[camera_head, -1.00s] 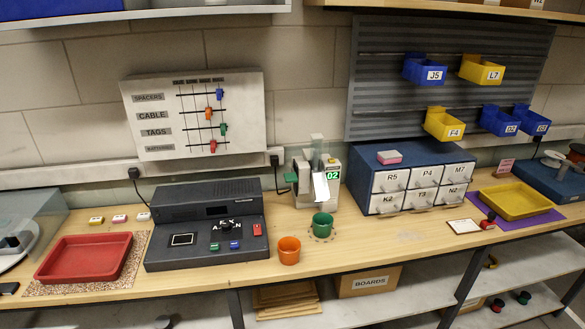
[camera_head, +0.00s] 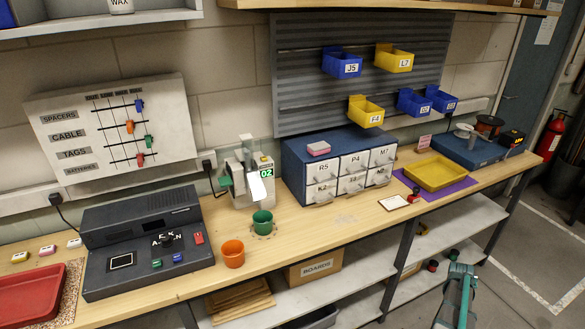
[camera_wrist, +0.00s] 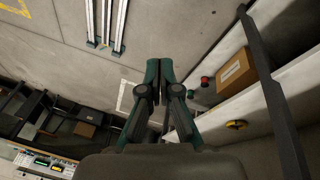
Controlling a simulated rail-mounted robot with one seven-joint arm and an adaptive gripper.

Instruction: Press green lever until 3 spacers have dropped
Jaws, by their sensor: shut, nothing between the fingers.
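The spacer dispenser (camera_head: 242,188) stands at the back of the bench, with a green lever (camera_head: 225,182) on its left side. Its green display (camera_head: 266,173) reads 02. A white tag (camera_head: 256,189) hangs on its front. A green cup (camera_head: 263,222) stands below the dispenser's front; its contents cannot be made out. My gripper (camera_head: 462,268) is at the lower right, in front of the bench and far from the lever. In the wrist view my gripper (camera_wrist: 159,62) has its fingers together with nothing between them; the dispenser is not seen there.
An orange cup (camera_head: 232,253) stands in front-left of the green cup. A black console (camera_head: 150,238) is to the left, and a drawer cabinet (camera_head: 300,160) to the right. A yellow tray (camera_head: 435,173) lies farther right. Shelves with a BOARDS box (camera_head: 315,267) are under the bench.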

